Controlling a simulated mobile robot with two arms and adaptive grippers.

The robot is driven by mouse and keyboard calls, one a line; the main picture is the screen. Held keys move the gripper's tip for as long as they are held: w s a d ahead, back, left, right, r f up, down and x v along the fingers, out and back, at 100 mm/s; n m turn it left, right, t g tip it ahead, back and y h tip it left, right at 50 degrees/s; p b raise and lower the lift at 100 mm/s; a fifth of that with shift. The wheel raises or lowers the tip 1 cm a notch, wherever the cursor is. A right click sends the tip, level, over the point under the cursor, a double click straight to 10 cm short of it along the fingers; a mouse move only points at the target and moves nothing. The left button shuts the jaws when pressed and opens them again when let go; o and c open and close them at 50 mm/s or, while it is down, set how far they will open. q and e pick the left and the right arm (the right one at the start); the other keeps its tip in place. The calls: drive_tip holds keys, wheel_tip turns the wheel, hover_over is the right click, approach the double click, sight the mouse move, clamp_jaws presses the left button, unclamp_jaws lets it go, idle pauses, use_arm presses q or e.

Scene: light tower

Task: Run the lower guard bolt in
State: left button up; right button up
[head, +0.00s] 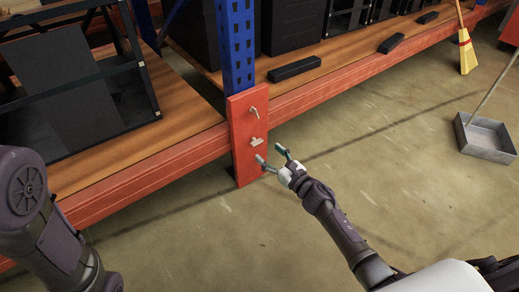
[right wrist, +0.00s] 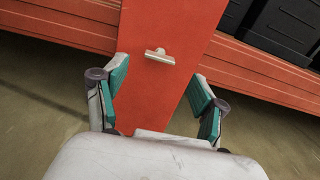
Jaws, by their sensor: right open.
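The red guard plate (head: 243,162) stands upright at the foot of a blue rack post. It carries two pale bolts, the upper guard bolt (head: 254,112) and the lower guard bolt (head: 256,142), which has a T-shaped head standing out from the plate. One T-headed bolt (right wrist: 160,56) shows in the right wrist view, ahead and roughly between the fingers. My right gripper (head: 269,153) is open and empty, close to the lower bolt, slightly below and right of it; no contact is visible. My left arm shows at the left, its gripper out of view.
The blue post (head: 236,50) and orange shelf beam (head: 145,163) adjoin the plate. Black boxes stand on the wooden shelves. A broom (head: 465,50) and a metal dustpan (head: 485,138) are at the right.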

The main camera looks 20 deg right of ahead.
sight(256, 142)
drive_tip(key=shift+b+x, duration=0.9)
drive_tip(key=shift+x, duration=2)
drive_tip(key=c, duration=1.2)
